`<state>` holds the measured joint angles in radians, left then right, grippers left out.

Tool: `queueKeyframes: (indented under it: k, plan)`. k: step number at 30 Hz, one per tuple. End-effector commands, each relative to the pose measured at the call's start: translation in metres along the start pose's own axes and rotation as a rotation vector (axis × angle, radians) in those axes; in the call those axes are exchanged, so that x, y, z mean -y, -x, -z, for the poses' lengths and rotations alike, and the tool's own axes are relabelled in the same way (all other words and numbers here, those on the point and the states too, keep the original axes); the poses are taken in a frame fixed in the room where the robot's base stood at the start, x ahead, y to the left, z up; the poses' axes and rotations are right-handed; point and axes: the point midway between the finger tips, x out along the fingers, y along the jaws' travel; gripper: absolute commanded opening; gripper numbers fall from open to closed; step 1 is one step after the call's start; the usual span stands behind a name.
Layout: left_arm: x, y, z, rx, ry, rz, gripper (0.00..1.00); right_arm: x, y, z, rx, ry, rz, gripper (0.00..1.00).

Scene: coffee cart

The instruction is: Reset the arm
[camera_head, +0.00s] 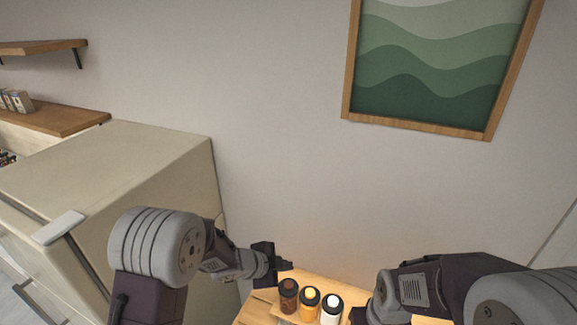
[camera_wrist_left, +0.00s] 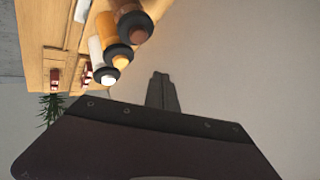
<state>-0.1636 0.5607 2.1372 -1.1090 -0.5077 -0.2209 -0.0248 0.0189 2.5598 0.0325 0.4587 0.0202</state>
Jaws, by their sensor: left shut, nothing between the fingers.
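My left gripper (camera_head: 284,262) reaches in from the left in the head view, just above and left of the wooden cart top. In the left wrist view the left gripper (camera_wrist_left: 161,92) has its fingers together with nothing between them, pointing toward the blank wall. My right arm (camera_head: 440,285) comes in from the right. Its gripper does not show in either view.
A brown bottle (camera_head: 289,294), a yellow one (camera_head: 309,302) and a white one (camera_head: 331,308) stand in a row on the wooden cart top (camera_head: 258,309). A cream fridge (camera_head: 120,165) stands left. A framed picture (camera_head: 430,70) hangs on the wall.

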Motion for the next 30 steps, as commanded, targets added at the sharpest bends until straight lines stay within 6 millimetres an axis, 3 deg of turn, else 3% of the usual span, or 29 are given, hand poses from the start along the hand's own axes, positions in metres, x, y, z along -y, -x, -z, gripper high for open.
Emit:
queueKeyframes:
  k: [5, 8, 10, 12, 15, 18, 21, 24, 30]
  plan:
    - [-0.004, -0.023, -0.038, 0.002, 0.011, 0.112, 0.00, -0.002, -0.086, -0.009, 0.000, 0.000, 0.000, 0.00]
    - [-0.012, -0.017, -0.093, 0.115, 0.201, 0.235, 0.00, -0.003, -0.143, -0.015, 0.001, 0.000, 0.000, 0.00]
    - [-0.040, -0.006, -0.147, 0.253, 0.446, 0.299, 0.00, -0.004, -0.177, -0.019, 0.001, 0.000, 0.000, 0.00]
    - [-0.079, 0.011, -0.186, 0.382, 0.707, 0.319, 0.00, -0.004, -0.194, -0.021, 0.002, 0.000, 0.000, 0.00]
    - [-0.145, 0.033, -0.213, 0.539, 1.048, 0.280, 0.00, -0.004, -0.201, -0.021, 0.001, 0.000, 0.000, 0.00]
    - [-0.200, 0.050, -0.210, 0.663, 1.306, 0.195, 0.00, -0.004, -0.192, -0.020, 0.000, 0.000, 0.000, 0.00]
    - [-0.236, 0.057, -0.205, 0.746, 1.458, 0.123, 0.00, -0.004, -0.192, -0.020, 0.000, 0.000, 0.000, 0.00]
    - [-0.250, 0.061, -0.201, 0.790, 1.520, 0.087, 0.00, -0.004, -0.192, -0.020, 0.000, 0.000, 0.000, 0.00]
    - [-0.251, 0.061, -0.201, 0.796, 1.526, 0.086, 0.00, -0.004, -0.192, -0.020, 0.000, 0.000, 0.000, 0.00]
